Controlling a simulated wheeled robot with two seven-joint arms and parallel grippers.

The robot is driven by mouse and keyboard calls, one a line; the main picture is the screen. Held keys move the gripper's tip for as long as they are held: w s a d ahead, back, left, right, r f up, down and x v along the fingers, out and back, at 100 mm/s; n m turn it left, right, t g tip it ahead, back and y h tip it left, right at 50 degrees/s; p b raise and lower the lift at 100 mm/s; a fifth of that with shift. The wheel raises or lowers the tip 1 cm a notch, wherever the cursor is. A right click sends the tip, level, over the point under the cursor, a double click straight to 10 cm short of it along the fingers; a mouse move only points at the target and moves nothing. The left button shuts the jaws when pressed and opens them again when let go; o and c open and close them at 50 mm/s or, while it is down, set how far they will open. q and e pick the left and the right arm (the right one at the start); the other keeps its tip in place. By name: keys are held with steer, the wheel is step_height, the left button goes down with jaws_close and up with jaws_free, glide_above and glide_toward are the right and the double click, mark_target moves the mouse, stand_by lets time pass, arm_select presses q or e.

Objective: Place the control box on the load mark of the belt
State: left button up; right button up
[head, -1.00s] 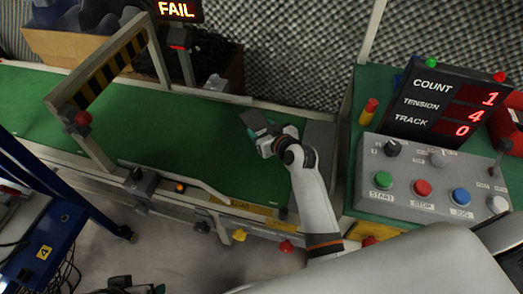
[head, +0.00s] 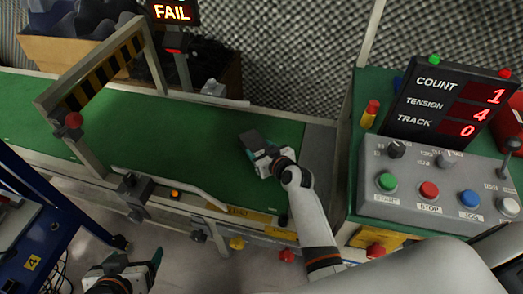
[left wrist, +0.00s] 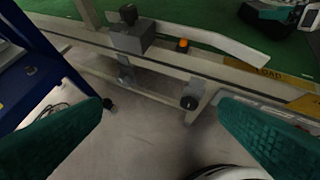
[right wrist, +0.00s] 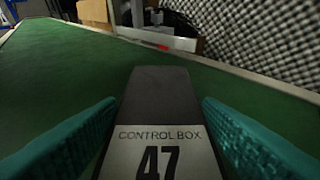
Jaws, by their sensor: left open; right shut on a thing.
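The control box (head: 252,139) is a dark grey block held over the right part of the green belt (head: 205,128). My right gripper (head: 262,152) is shut on it. In the right wrist view the control box (right wrist: 160,110) shows its white label "CONTROL BOX 47" between the teal fingers. I cannot tell whether its underside touches the belt. The yellow LOAD label (head: 243,212) is on the belt's front rail; it also shows in the left wrist view (left wrist: 270,73). My left gripper (head: 140,272) is open and empty, low in front of the belt frame.
A striped arch (head: 105,68) spans the belt at left. A control panel (head: 430,190) with buttons and a COUNT display (head: 450,103) stand at right. A blue cart (head: 40,235) is at lower left. A FAIL sign (head: 172,12) stands behind the belt.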

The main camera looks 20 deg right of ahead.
arm_select(q)
steer(key=shift+w, duration=0.1)
arm_select(e)
steer(key=o, duration=1.2)
steer(key=shift+f, duration=0.1)
arm_select(q)
steer(key=shift+w+d+r, duration=0.1)
steer(key=shift+w+r, duration=0.05)
steer(key=shift+r, duration=0.05)
arm_select(e)
steer(key=shift+r, duration=0.2)
arm_select(q)
steer(key=s+a+f+g+y+p, duration=0.1)
steer(key=s+a+f+g+p, duration=0.1)
steer(key=s+g, duration=0.3)
steer(key=s+a, duration=0.1)
steer(key=s, duration=0.3)
steer(key=shift+f, duration=0.4)
arm_select(e)
steer(key=v, duration=0.7)
steer(key=shift+s, duration=0.3)
